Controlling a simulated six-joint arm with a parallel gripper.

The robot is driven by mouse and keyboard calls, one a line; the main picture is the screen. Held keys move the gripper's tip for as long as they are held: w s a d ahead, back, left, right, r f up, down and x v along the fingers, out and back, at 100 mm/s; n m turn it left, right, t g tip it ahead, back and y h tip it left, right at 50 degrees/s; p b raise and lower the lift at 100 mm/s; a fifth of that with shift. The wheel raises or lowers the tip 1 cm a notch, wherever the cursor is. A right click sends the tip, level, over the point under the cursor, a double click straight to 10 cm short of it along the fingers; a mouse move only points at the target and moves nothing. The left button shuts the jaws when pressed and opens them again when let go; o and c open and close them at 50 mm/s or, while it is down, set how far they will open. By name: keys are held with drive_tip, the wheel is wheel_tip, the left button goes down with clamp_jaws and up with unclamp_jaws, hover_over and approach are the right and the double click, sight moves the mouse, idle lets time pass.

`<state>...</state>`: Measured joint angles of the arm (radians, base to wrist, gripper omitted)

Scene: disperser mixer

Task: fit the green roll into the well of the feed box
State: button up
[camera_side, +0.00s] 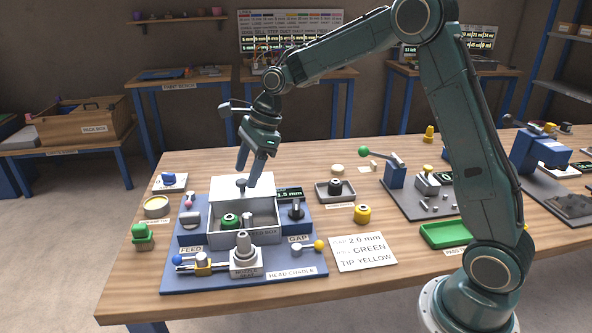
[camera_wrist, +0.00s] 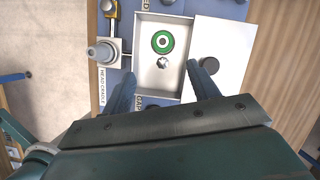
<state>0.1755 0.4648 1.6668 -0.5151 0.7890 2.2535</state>
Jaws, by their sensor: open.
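The feed box (camera_side: 272,232) is a pale open-topped box on the blue base. Its white lid (camera_side: 226,187) with a dark knob (camera_wrist: 208,66) lies to the back of the opening, leaving the well uncovered. The green roll (camera_side: 229,221) with a dark core is inside the well, and it also shows near the far end in the wrist view (camera_wrist: 154,43). A small metal piece (camera_wrist: 163,63) is beside it. My gripper (camera_side: 247,175) is open and empty above the lid. In the wrist view the knob is just right of my right finger, outside the gap.
The head cradle (camera_side: 245,258) with its metal head stands in front of the box. A black roll in a tray (camera_side: 335,190) and a yellow roll (camera_side: 362,213) lie to the right. A card (camera_side: 363,252) lies in front. A lever stand (camera_side: 392,173) is further right.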

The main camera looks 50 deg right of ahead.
drive_tip(key=s+r+n+t+h, duration=0.1)
drive_tip(key=s+r+n, duration=0.35)
drive_tip(key=s, duration=0.35)
drive_tip(key=s+r+n+t+h, duration=0.1)
drive_tip(key=s+r+n, duration=0.2)
drive_tip(key=s+n, duration=0.35)
drive_tip(key=s+r+n+h, duration=0.1)
drive_tip(key=s+r+n, duration=0.35)
drive_tip(key=s, duration=0.45)
drive_tip(key=s+d+f+n+t, duration=0.1)
drive_tip(key=s+f+n, duration=0.1)
drive_tip(key=s+n, duration=0.5)
drive_tip(key=shift+s+f+n+h, duration=0.35)
drive_tip(key=shift+s+h, duration=0.05)
drive_tip(key=shift+s, duration=0.6)
